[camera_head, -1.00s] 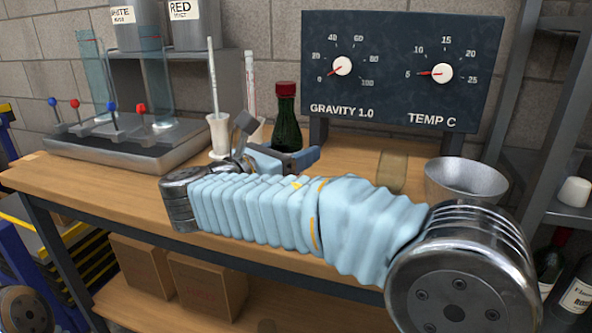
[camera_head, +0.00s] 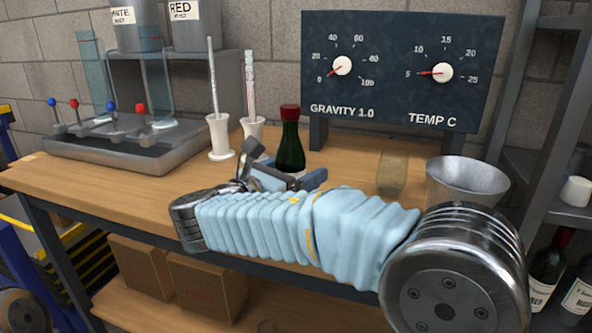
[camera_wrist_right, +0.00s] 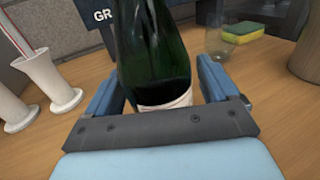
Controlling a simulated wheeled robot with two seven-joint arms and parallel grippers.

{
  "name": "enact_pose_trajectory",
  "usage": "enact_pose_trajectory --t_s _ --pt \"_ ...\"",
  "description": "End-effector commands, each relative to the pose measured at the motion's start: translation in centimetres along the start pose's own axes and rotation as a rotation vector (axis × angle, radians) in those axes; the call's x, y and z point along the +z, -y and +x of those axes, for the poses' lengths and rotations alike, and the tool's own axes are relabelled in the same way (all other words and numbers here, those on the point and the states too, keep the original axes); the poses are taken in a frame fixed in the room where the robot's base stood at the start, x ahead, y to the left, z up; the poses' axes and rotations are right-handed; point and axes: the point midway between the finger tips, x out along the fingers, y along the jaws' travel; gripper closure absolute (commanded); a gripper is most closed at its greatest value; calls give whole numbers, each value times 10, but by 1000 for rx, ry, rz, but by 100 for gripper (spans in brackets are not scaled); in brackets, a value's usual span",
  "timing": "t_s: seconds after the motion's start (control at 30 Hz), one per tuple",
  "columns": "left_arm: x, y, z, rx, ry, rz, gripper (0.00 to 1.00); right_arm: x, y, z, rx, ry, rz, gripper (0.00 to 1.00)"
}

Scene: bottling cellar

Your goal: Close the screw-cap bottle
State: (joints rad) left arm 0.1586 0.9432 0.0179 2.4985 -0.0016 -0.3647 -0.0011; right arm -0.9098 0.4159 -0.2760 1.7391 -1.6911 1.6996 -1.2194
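The dark green bottle (camera_head: 290,151) has a red cap (camera_head: 290,112) at its top. I cannot tell how firmly the cap sits. My right gripper (camera_head: 303,180) is at the bottle's lower part; my arm hides the bottle's base in the head view. In the right wrist view the bottle (camera_wrist_right: 154,58) stands between the two blue fingers (camera_wrist_right: 160,88), which close on its sides near a pale label (camera_wrist_right: 168,101). Its neck and cap are outside that view. My left gripper is not in view.
Two white holders (camera_head: 219,138) with rods stand left of the bottle. A clear glass (camera_head: 392,174) and a metal bowl (camera_head: 466,180) stand to the right. A yellow-green sponge (camera_wrist_right: 242,32) lies beyond. A dial panel (camera_head: 390,65) stands behind. The left front bench (camera_head: 110,195) is clear.

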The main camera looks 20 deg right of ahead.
Motion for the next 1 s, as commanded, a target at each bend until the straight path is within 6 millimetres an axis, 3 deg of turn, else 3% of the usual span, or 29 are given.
enact_pose_trajectory --t_s 0.27,0.7,1.0 --pt "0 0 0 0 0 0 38 3 0 -5 2 0 0 13" --pt "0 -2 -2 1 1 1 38 3 -1 -92 2 1 0 13" --pt "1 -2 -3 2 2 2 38 3 0 -120 0 0 -1 13"
